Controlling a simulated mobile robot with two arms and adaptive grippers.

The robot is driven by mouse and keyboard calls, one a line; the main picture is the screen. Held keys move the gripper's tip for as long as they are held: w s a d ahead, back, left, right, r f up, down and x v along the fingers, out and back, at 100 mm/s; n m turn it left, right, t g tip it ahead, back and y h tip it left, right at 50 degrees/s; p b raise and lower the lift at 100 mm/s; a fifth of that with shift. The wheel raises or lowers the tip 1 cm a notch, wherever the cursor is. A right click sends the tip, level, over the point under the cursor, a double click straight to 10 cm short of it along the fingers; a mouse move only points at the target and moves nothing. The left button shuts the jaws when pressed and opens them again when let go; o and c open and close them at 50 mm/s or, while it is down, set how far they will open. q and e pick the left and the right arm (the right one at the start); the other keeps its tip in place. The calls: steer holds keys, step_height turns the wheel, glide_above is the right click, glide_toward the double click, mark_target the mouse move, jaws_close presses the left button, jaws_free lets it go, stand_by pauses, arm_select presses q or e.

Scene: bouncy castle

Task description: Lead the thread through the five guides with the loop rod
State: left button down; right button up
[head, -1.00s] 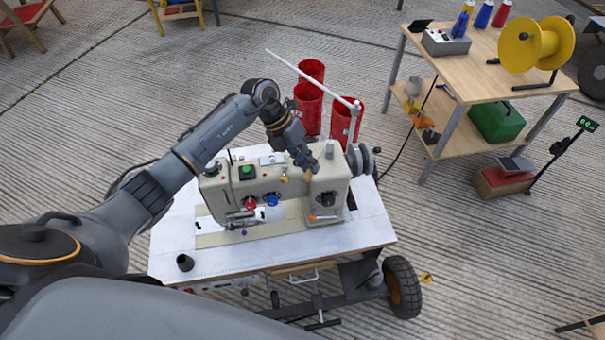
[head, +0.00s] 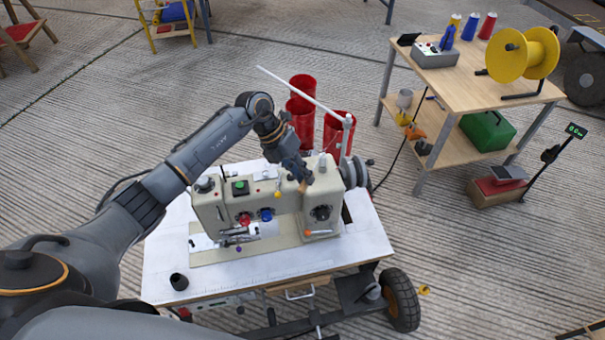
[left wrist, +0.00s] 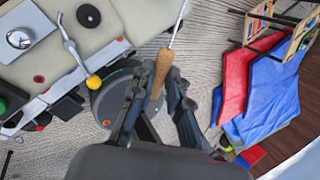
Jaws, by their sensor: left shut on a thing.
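The loop rod has a wooden handle (left wrist: 161,72) and a thin metal shaft in the left wrist view. My left gripper (head: 300,174) is shut on that handle, over the top of the cream sewing machine (head: 210,212) near its right part. The shaft points away from the fingers; its tip is out of the wrist frame. A yellow ball-ended part (left wrist: 93,82) on the machine is left of the handle there, apart from it. An orange ball (head: 307,232) and a purple ball (head: 238,249) show lower on the machine. I cannot make out the thread. My right gripper is not in view.
The machine stands on a white-topped wheeled table (head: 160,262) with a small black cup (head: 179,282). A white arm (head: 300,92) rises behind, near red bins (head: 301,122). A wooden shelf table (head: 455,80) stands at right. Paved floor lies between.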

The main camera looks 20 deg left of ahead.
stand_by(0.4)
arm_select(q)
steer(key=s+p, duration=0.2)
steer(key=s, duration=0.1)
steer(key=s+p, duration=0.1)
steer(key=s, duration=0.1)
steer(key=shift+a+f, duration=0.25)
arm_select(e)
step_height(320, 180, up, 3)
